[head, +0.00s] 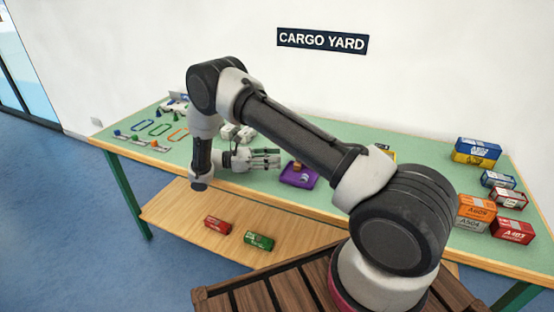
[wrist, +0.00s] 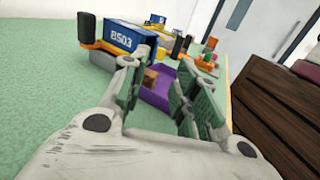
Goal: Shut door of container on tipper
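A blue container marked with white characters like "8503" (wrist: 118,37) shows in the wrist view, up and left of my fingers. It rests on a vehicle with orange and dark parts (wrist: 88,45), which may be the tipper. I cannot make out its door or whether it is open; my left finger covers part of that side. In the head view my arm hides most of that area, and only a bit of yellow (head: 389,151) shows behind it. My gripper (head: 279,158) is open and empty above the table; its spread fingers also show in the wrist view (wrist: 155,78).
A purple tray (head: 299,180) with a brown block lies just beyond my fingers. Stacked containers, including an orange one (head: 476,208), stand at the table's right. Coloured loops (head: 160,129) lie at the left. Red (head: 217,224) and green (head: 258,241) containers lie on the lower shelf.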

